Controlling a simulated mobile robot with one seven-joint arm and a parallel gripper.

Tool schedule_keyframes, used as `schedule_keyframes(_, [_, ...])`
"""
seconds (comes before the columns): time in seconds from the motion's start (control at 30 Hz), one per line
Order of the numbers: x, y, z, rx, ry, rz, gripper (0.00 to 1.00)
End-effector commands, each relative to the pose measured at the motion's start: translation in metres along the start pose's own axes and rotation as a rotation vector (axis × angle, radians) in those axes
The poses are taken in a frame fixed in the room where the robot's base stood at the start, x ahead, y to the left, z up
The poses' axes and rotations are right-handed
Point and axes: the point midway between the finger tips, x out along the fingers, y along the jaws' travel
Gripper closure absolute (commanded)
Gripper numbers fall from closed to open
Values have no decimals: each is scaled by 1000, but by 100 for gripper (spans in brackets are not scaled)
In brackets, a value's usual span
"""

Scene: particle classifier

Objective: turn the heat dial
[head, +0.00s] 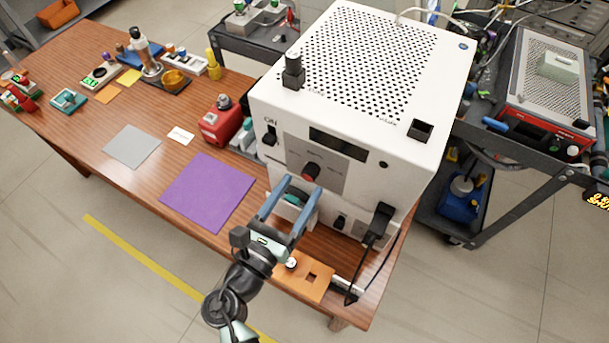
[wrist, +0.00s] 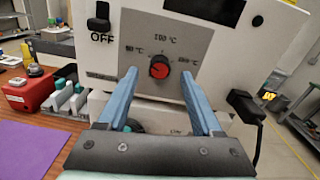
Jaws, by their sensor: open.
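The heat dial (head: 311,172) is a small red and black knob on the grey front panel of a white machine (head: 270,110). In the wrist view the dial (wrist: 159,67) sits among printed temperature marks, with 100 °C above it. My gripper (head: 298,185) is open, with two blue fingers pointing at the panel. In the wrist view the fingers (wrist: 160,78) stand to the left and right of the dial. They appear short of it; whether they touch the panel cannot be told.
A switch (wrist: 99,18) marked OFF is at the panel's upper left. A black plug with a cable (wrist: 243,103) sticks out at the lower right. A red box (head: 222,122) stands left of the machine. A purple mat (head: 208,192) lies on the wooden table.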

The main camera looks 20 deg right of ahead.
Motion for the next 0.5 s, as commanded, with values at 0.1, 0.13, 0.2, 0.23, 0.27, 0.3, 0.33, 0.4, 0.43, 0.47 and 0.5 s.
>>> schedule_keyframes(0.1, [17, 0, 1, 0, 0, -2, 33])
schedule_keyframes(0.13, [20, 0, 1, -1, 0, -2, 33])
schedule_keyframes(0.2, [25, 0, 1, 0, 0, -1, 33])
schedule_keyframes(0.23, [27, 0, 0, 0, 0, 0, 33])
schedule_keyframes(0.27, [28, 0, 0, 0, 0, 0, 33])
schedule_keyframes(0.3, [29, 0, 0, 0, 1, 0, 33])
schedule_keyframes(0.33, [29, 0, 0, 1, 1, 1, 33])
schedule_keyframes(0.4, [30, 0, 0, 1, 1, 1, 33])
schedule_keyframes(0.43, [30, 0, 0, 1, 1, 1, 33])
schedule_keyframes(0.47, [30, 0, 0, 1, 1, 1, 33])
schedule_keyframes(0.5, [30, 0, 0, 1, 1, 1, 33])
